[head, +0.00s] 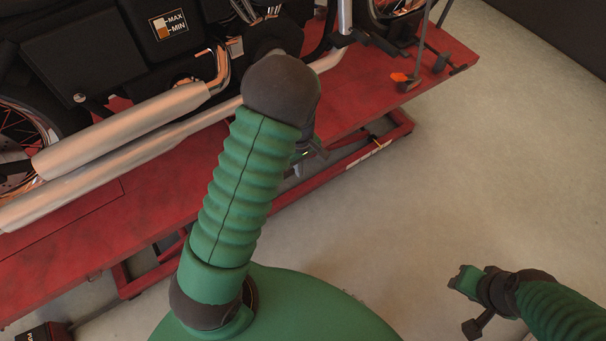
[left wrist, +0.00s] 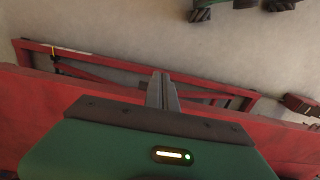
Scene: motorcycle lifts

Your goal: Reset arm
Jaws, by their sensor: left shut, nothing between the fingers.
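My left arm reaches up the middle of the head view, green and ribbed, to a dark joint. My left gripper (head: 312,150) is mostly hidden behind that joint, near the edge of the red lift. In the left wrist view its two grey fingers (left wrist: 161,78) are together, shut and empty, with the red lift frame and floor beyond them. My right arm (head: 560,305) comes in at the lower right of the head view, over bare floor. Its end is small and dark, and its finger opening cannot be made out.
A motorcycle (head: 120,50) with silver exhaust pipes stands on the red lift platform (head: 100,265). An orange-tipped part (head: 401,79) is at the platform's right side. Pale floor (head: 480,170) is clear to the right. A dark box (head: 45,332) is at the lower left.

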